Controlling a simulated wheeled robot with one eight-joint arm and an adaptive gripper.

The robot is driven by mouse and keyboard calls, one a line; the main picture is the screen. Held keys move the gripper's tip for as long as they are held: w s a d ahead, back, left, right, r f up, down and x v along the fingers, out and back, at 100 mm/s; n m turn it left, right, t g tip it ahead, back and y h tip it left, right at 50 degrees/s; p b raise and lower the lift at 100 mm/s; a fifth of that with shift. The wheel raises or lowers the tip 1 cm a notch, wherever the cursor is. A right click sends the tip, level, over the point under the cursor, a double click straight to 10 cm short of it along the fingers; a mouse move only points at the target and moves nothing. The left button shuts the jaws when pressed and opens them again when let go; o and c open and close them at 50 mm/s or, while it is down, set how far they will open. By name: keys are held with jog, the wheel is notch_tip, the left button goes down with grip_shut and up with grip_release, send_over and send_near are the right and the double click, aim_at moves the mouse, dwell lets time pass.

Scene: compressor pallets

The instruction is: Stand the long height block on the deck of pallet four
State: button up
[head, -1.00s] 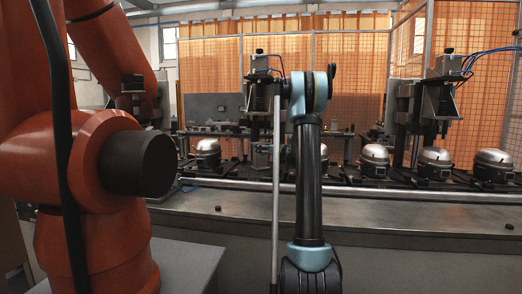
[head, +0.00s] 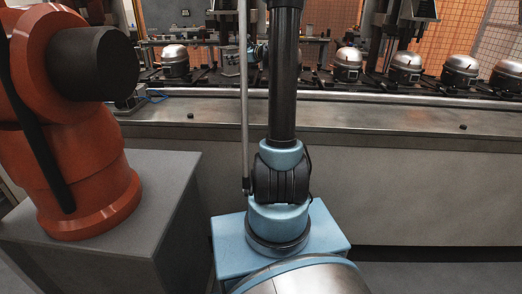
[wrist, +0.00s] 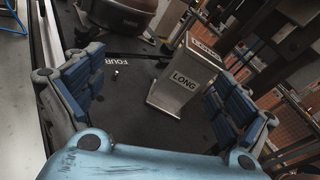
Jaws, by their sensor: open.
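The long height block (wrist: 172,93), a grey block with LONG labels on its side and top, stands upright on the dark deck of pallet four (wrist: 128,112) in the wrist view. The word FOUR shows on the deck beside it. My gripper (wrist: 157,78) is open, with one blue-padded finger on each side of the block. The block is nearer the right finger, with a wide gap to the left finger. I cannot tell whether the right finger touches it. My arm hides much of this spot in the head view.
A dark rounded compressor (wrist: 122,14) sits just beyond the block. Several silver-topped compressors (head: 405,66) line the conveyor behind a metal rail. An orange robot arm (head: 75,150) stands at left. The bench front (head: 400,118) is mostly bare.

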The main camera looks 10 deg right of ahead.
jog(key=s+a+f+n+g+h, duration=0.1)
jog(key=s+a+f+n+g, duration=0.3)
jog(key=s, duration=0.6)
jog(key=s+a+f+n+g, duration=0.1)
jog(key=s+a+n, duration=0.1)
jog(key=s+n, duration=0.55)
jog(key=s+a+f+n+g+h, duration=0.1)
jog(key=s+a+f+n+g, duration=0.15)
jog(key=s, duration=0.85)
jog(key=s+d+f+n+g+h, duration=0.1)
jog(key=s+f+n, duration=0.3)
jog(key=s, duration=0.5)
jog(key=s+d+f+n+g+h, duration=0.1)
jog(key=s+d+f+n+h, duration=0.2)
jog(key=s+f, duration=0.3)
jog(key=s+d+f+n+g+h, duration=0.2)
jog(key=s+f+n, duration=0.3)
jog(key=s, duration=0.7)
jog(key=shift+d+f+h, duration=0.3)
jog(key=shift+d+f, duration=0.05)
jog(key=shift+d, duration=0.55)
